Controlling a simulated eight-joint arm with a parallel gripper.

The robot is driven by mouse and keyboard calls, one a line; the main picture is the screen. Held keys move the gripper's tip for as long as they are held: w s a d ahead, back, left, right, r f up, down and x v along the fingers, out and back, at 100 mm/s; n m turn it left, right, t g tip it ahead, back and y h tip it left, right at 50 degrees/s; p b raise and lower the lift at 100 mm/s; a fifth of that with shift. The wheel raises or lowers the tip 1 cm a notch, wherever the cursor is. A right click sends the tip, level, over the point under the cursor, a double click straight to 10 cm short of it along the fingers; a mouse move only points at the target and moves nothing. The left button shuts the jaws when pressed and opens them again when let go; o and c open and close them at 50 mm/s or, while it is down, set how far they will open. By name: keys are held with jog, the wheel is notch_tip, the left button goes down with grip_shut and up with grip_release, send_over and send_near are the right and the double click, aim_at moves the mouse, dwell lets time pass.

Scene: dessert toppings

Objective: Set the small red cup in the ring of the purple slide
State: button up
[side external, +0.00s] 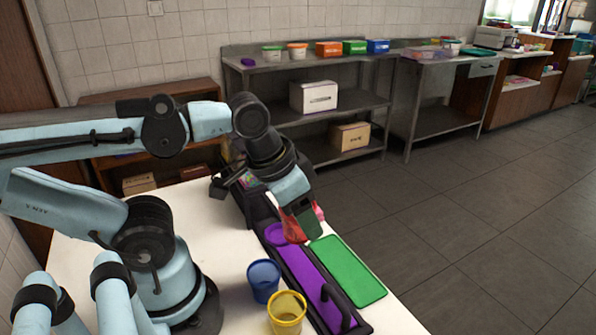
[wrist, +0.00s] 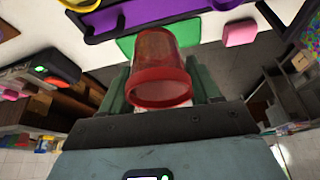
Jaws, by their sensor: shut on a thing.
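The small red cup (wrist: 153,65) is between the green fingers of my gripper (wrist: 160,80) in the wrist view, and the fingers are shut on it. In the side external view, my gripper (side external: 300,212) hangs low over the rail and partly covers the red cup (side external: 292,232). The purple slide (side external: 305,275) lies in a long black rail, with its round end ring (side external: 275,234) just left of the cup. The purple slide (wrist: 145,14) also shows beyond the cup in the wrist view. I cannot tell whether the cup touches the ring.
A blue cup (side external: 263,280) and a yellow cup (side external: 287,312) stand on the white table left of the rail. A green panel (side external: 348,271) lies right of it. A black handle (side external: 338,312) rises at the near end. A pink block (wrist: 240,32) lies beyond my gripper.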

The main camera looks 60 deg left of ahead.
jog(key=shift+w+a+n, duration=0.15)
jog(key=shift+a+n, duration=0.25)
jog(key=shift+a, duration=0.05)
jog(key=a+f, duration=0.2)
jog(key=a, duration=0.1)
jog(key=w+a+f, duration=0.1)
jog(key=a+f, duration=0.1)
jog(key=a, duration=0.2)
jog(key=a+f, duration=0.2)
jog(key=a, duration=0.2)
jog(key=shift+w+a+f, duration=0.1)
jog(key=shift+w+f, duration=0.3)
jog(key=shift+f, duration=2.05)
jog(key=shift+f, duration=0.1)
jog(key=o, duration=1.1)
